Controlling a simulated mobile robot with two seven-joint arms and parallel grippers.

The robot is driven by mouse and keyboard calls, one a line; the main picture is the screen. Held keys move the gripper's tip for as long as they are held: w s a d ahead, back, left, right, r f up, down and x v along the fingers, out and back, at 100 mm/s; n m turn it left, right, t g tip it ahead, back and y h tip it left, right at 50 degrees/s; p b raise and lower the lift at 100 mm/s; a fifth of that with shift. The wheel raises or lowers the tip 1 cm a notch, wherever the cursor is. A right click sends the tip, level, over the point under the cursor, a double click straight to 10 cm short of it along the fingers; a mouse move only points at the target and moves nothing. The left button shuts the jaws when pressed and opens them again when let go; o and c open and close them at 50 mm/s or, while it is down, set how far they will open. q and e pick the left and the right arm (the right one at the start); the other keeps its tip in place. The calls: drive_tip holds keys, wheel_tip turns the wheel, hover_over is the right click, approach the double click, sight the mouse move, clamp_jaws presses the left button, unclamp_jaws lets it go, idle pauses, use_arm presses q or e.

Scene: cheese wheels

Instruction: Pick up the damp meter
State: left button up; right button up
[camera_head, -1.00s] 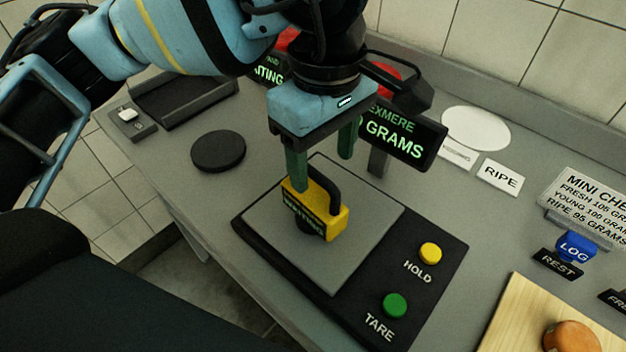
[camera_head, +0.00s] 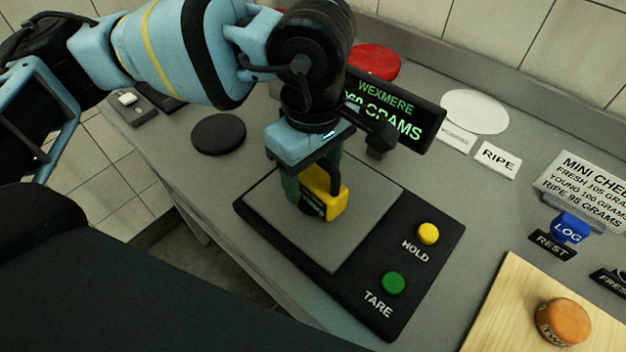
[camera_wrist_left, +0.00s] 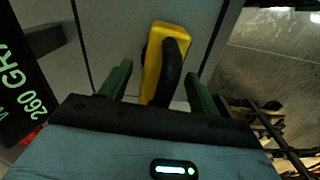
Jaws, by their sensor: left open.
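The damp meter (camera_head: 338,203) is a yellow block with a black loop handle. It stands on the grey plate of the scale (camera_head: 370,212). My left gripper (camera_head: 313,176) is open, with its green fingers down on either side of the meter's upper part. The arm and the near finger hide part of the meter. In the left wrist view, the damp meter (camera_wrist_left: 153,65) and its black handle lie between the two spread fingers of the left gripper (camera_wrist_left: 157,80). I cannot tell if either finger touches it. My right gripper is not in view.
The scale display (camera_head: 392,112) stands behind, close to my left wrist, and reads 260 grams in the wrist view. A yellow HOLD button (camera_head: 428,233) and green TARE button (camera_head: 392,283) are at right. A wooden board (camera_head: 505,310) holds an orange cheese wheel (camera_head: 564,322). A black disc (camera_head: 219,134) lies left.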

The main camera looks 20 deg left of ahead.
use_arm(q)
drive_tip(key=shift+f, duration=0.4)
drive_tip(key=c, duration=1.2)
drive_tip(key=shift+r, duration=0.2)
